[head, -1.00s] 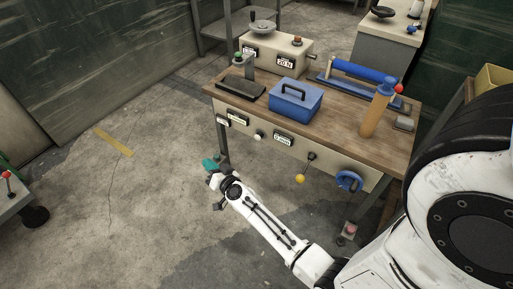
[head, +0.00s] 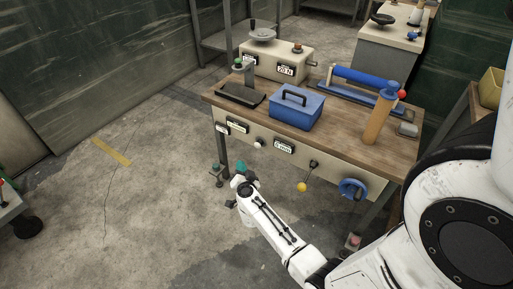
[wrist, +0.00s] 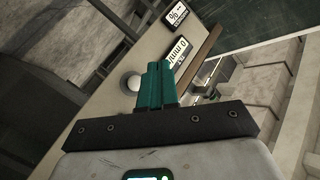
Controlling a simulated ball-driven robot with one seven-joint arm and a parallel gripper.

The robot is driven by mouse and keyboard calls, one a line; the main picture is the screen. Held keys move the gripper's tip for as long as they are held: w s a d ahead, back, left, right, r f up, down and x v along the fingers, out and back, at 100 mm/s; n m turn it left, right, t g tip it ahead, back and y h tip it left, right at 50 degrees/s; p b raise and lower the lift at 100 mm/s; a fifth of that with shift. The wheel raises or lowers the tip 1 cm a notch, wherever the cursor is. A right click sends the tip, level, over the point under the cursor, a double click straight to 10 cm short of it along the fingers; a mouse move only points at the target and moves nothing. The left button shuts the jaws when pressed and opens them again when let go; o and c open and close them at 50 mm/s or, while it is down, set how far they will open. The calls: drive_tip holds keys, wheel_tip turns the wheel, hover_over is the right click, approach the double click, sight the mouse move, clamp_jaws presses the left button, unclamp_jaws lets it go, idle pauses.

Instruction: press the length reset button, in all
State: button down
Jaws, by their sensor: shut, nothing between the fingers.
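A white round button (head: 260,142) sits on the cream front panel (head: 325,170) of a wooden-topped bench, beside a small display (head: 284,146). I cannot read a length reset label. My gripper (head: 241,167), with teal fingertips, is shut and empty, low and left of the button in the head view, apart from it. In the wrist view the button (wrist: 132,83) shows just left of the teal fingers (wrist: 157,82), partly hidden by them, with a display (wrist: 180,50) above it.
A yellow ball-ended lever (head: 301,187) and a blue handwheel (head: 352,188) stick out of the panel to the right. A blue box (head: 298,110) stands on the bench. A red-topped pedal (head: 353,240) is below.

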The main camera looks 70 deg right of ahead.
drive_tip(key=s+d+b, duration=0.1)
drive_tip(key=d, duration=0.6)
drive_tip(key=shift+s+d, duration=0.2)
drive_tip(key=shift+s, duration=0.2)
drive_tip(key=shift+d, duration=0.1)
idle(1.6)
drive_tip(key=shift+s+d, duration=0.1)
drive_tip(key=shift+d, duration=0.2)
drive_tip(key=shift+s+d, duration=0.15)
drive_tip(key=shift+d, duration=0.45)
idle(1.0)
drive_tip(key=shift+a, duration=0.15)
drive_tip(key=shift+w+a, duration=0.25)
drive_tip(key=shift+a, duration=0.55)
drive_tip(key=shift+w+a+p, duration=0.2)
drive_tip(key=shift+a+p, duration=0.15)
drive_tip(key=shift+a, duration=0.5)
drive_tip(key=shift+w+a+p, duration=0.15)
drive_tip(key=shift+a+p, duration=0.15)
drive_tip(key=shift+a, duration=0.5)
drive_tip(key=shift+w+a+p, duration=0.2)
drive_tip(key=shift+a+p, duration=0.15)
drive_tip(key=shift+a, duration=0.5)
